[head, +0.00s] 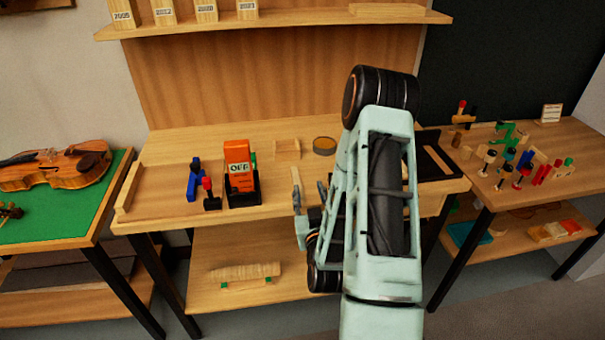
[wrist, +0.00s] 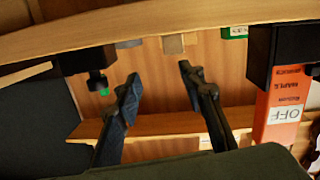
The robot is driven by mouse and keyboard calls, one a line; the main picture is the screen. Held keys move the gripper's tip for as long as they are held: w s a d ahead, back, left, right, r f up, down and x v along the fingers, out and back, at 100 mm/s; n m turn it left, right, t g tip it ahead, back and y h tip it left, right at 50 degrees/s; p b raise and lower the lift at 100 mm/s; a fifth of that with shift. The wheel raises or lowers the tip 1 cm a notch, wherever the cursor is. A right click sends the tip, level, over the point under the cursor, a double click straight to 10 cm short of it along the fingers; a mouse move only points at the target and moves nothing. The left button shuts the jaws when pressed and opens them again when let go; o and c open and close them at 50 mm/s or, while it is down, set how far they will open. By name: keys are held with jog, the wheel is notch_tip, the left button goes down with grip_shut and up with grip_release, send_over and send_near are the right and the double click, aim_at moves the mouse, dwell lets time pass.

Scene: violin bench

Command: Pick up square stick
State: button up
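My gripper (head: 309,185) is in front of the middle bench, near its front edge. In the wrist view its two dark fingers (wrist: 157,83) stand apart with nothing between them. A small pale wooden block (head: 287,149) sits toward the back of the bench; it also shows in the wrist view (wrist: 175,44), beyond the fingertips and apart from them. I cannot tell for certain whether this block is the square stick or holds it. No other loose square stick is clear on this bench, and my arm hides part of its right side.
An orange machine marked OFF (head: 238,165), a blue tool (head: 194,180) and a red-topped tool (head: 209,195) stand left of my gripper. A round tin (head: 324,145) is right of the block. A shelf (head: 280,23) overhangs behind. The right table (head: 560,140) holds several small tools.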

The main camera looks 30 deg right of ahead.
aim_at(297, 182)
jog(key=a, duration=0.1)
jog(key=s+f, duration=0.1)
jog(key=a+y, duration=0.1)
jog(key=shift+s+a+f+m, duration=0.25)
jog(key=shift+s+a+m, duration=0.05)
jog(key=shift+m, duration=0.1)
jog(key=shift+f+b, duration=0.15)
jog(key=shift+b, duration=0.15)
jog(key=shift+w+f+b, duration=0.2)
jog(key=shift+w+b, duration=0.2)
jog(key=shift+b, duration=0.6)
jog(key=b+x, duration=0.2)
jog(key=b, duration=0.2)
jog(key=shift+s+b, duration=0.1)
jog(key=shift+b, duration=0.25)
jog(key=b+x, duration=0.2)
jog(key=b, duration=0.1)
jog(key=shift+w+d+r, duration=0.1)
jog(key=shift+w+d, duration=0.05)
jog(key=shift+w, duration=0.4)
jog(key=x, duration=0.5)
jog(key=shift+c, duration=0.4)
